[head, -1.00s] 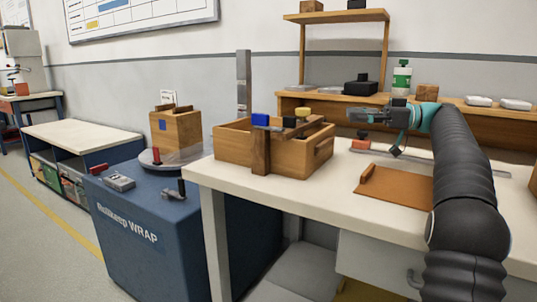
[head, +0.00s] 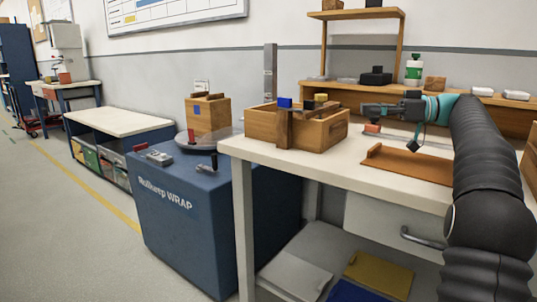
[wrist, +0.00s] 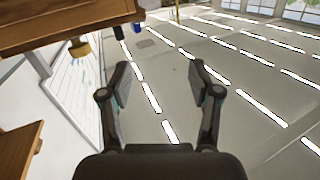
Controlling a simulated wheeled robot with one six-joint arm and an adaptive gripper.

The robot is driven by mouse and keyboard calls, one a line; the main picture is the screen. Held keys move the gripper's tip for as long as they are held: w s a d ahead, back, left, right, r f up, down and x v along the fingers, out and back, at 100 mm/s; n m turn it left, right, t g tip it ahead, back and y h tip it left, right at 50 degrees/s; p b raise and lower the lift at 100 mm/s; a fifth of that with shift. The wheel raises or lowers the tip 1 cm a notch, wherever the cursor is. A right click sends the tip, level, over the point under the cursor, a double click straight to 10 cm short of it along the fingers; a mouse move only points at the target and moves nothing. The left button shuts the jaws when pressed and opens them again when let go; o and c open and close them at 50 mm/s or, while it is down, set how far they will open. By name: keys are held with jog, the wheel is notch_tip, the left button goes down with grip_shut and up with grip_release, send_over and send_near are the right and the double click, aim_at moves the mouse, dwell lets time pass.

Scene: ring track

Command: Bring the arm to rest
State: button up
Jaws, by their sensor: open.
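My gripper (head: 372,110) is at the end of my raised arm, above the white workbench (head: 229,148), and points left toward the wooden crate. In the wrist view my gripper (wrist: 158,85) has its two fingers spread wide with nothing between them. The wooden crate (head: 320,136) stands on the bench and holds several small items, among them a blue piece. A brown board (head: 408,164) lies flat on the bench below my arm.
A wooden shelf (head: 357,14) rises behind. A low white-topped table (head: 120,122) stands further left, with open floor in front.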

jog(key=s+a+f+m+h, duration=0.8)
jog(key=s+a+m, duration=0.1)
jog(key=s+a, duration=0.4)
jog(key=s+d+f+m+h, duration=0.1)
jog(key=s+f+h, duration=0.2)
jog(key=s+f, duration=0.3)
jog(key=s+d+f+m+t+h+p, duration=0.1)
jog(key=s+f+m+h, duration=0.1)
jog(key=s+f, duration=0.5)
jog(key=s+d+f+m+h, duration=0.1)
jog(key=s+f+m+h, duration=0.1)
jog(key=s+f, duration=0.5)
jog(key=s+h, duration=0.1)
jog(key=s, duration=0.3)
jog(key=shift+s+d+f+h, duration=0.2)
jog(key=shift+s+d+h, duration=0.15)
jog(key=shift+s+h, duration=0.05)
